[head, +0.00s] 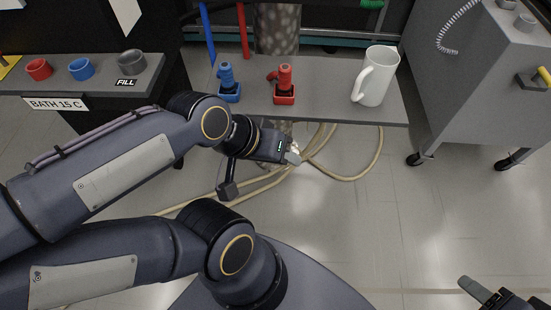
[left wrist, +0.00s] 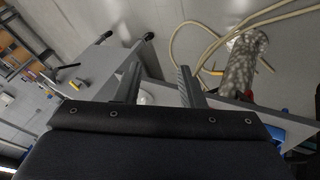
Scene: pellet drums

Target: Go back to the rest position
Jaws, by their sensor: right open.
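My left gripper (head: 291,152) reaches in from the left and hangs over the floor, just in front of the grey shelf. In the left wrist view its two fingers (left wrist: 158,76) stand apart, with nothing held between them. A small white shape, probably the mug, shows behind them. My right gripper (head: 490,295) shows only in part at the bottom right corner of the head view, over the floor and away from the shelf. It is open, and nothing is seen in it.
The grey shelf (head: 330,108) bears a blue valve (head: 227,84), a red valve (head: 284,84) and a white mug (head: 377,78). A dark bench (head: 60,88) with cups is at left, a grey cart (head: 470,95) at right. Hoses (head: 345,178) lie on the floor.

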